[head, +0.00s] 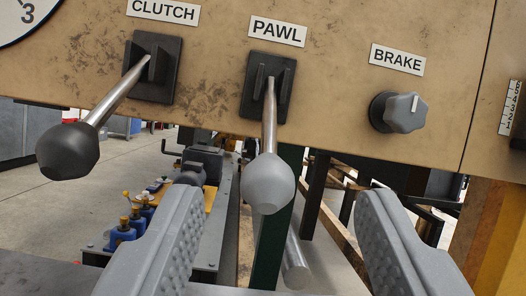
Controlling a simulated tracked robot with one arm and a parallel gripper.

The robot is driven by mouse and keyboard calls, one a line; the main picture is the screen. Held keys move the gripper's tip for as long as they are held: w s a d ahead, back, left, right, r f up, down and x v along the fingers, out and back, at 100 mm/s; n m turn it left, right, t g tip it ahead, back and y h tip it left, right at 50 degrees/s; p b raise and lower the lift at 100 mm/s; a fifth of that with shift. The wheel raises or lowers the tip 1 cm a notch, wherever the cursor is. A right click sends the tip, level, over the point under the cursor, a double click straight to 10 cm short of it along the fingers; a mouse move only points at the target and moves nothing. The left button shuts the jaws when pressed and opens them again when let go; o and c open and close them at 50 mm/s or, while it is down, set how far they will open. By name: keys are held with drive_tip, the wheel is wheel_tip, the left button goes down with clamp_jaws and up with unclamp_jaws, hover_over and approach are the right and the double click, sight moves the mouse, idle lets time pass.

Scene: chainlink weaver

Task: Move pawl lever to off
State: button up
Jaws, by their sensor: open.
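The pawl lever (269,180) has a metal rod and a grey knob. It comes out of a black slotted plate (267,86) under the PAWL label (277,31), and its knob hangs low toward me. My gripper (275,215) is open, with one grey finger at the lower left and one at the lower right. The knob shows between the fingertips in the picture, with space on both sides. I see no contact. No on or off mark shows beside the lever.
The clutch lever (73,148) with a black knob sticks out at the left, near the pawl lever. A grey brake knob (399,112) is on the tan panel (335,95) at the right. A gauge (24,16) is at the top left. Machinery and floor show below the panel.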

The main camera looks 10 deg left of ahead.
sight(270, 147)
drive_tip(key=w, duration=0.3)
drive_tip(key=w+a+b, duration=0.1)
drive_tip(key=w, duration=0.2)
drive_tip(key=w+a+b, duration=0.1)
drive_tip(key=w, duration=0.2)
drive_tip(key=shift+a+r, duration=0.1)
drive_tip(key=shift+r, duration=0.2)
drive_tip(key=shift+w+a+r, duration=0.15)
drive_tip(key=shift+w+r, duration=0.1)
drive_tip(key=shift+w, duration=0.35)
